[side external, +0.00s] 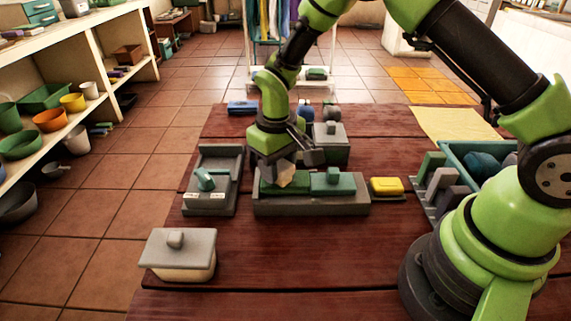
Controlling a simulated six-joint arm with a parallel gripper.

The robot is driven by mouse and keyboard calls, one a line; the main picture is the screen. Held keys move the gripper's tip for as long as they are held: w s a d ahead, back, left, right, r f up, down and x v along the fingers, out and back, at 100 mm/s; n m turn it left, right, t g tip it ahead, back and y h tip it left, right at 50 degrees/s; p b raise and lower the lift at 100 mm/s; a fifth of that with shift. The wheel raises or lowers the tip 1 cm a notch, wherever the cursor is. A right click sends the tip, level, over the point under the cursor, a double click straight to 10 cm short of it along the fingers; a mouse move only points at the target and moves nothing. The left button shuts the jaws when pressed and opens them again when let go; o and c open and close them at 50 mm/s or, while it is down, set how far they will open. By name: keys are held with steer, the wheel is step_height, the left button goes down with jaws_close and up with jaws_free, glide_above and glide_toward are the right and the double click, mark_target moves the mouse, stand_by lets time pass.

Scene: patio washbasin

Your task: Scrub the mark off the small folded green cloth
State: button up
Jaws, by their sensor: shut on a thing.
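My gripper (287,162) is shut on a small pale beige piece (286,178), perhaps a sponge or pad. It points down over the left part of a long grey tray (310,208). A flat green thing (268,187) lies in that part of the tray, under and beside the beige piece, and looks like the folded green cloth. The beige piece seems to touch it or hang just above it; I cannot tell which. My gripper partly hides the green thing, and no mark can be made out on it.
A green lidded box (333,183) sits in the tray's right part. A grey stand with a green piece (206,179) is left, a yellow block (386,187) right. Behind is a grey-lidded box (330,135); front left, another (178,253). A teal bin (455,158) stands right.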

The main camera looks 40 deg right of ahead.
mark_target(293, 178)
steer(key=shift+s+d+f, duration=0.1)
steer(key=shift+s+d, duration=0.95)
steer(key=shift+w+a, duration=1.05)
steer(key=shift+w, duration=0.05)
steer(key=shift+s+d+r, duration=0.2)
steer(key=shift+s+d, duration=0.85)
steer(key=shift+w+a+f, duration=0.2)
steer(key=shift+w+a, duration=0.85)
steer(key=shift+s+d, duration=0.7)
steer(key=shift+s, duration=0.05)
steer(key=shift+s+d+r, duration=0.1)
steer(key=shift+s+d, duration=0.25)
steer(key=shift+w+a, duration=1.05)
steer(key=shift+w, duration=0.05)
steer(key=shift+s+d, duration=1.1)
